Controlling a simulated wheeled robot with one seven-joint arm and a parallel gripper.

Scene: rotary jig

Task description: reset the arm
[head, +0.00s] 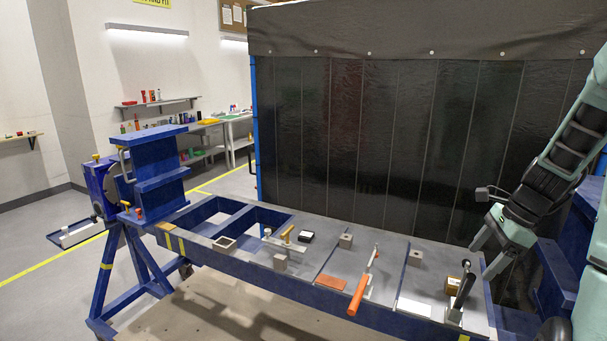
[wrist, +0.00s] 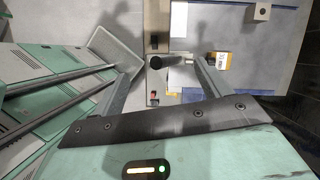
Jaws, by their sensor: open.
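My gripper (head: 480,262) is open, above the right end of the blue jig's work deck (head: 425,255) in the head view. In the wrist view my gripper (wrist: 163,66) shows two spread fingers with nothing held between them. A black-handled clamp (head: 461,294) stands on the deck just below and left of it. The round black knob (wrist: 156,62) of that clamp shows between the fingers in the wrist view; whether anything touches it I cannot tell. My arm (head: 560,165) comes down from the upper right, bent at the wrist.
A small cardboard box (head: 453,285) stands beside the clamp. An orange-handled lever (head: 358,293) and several small blocks sit farther left on the deck. A blue upright (head: 160,165) rises at its left end. A dark curtain (head: 380,150) hangs behind the jig.

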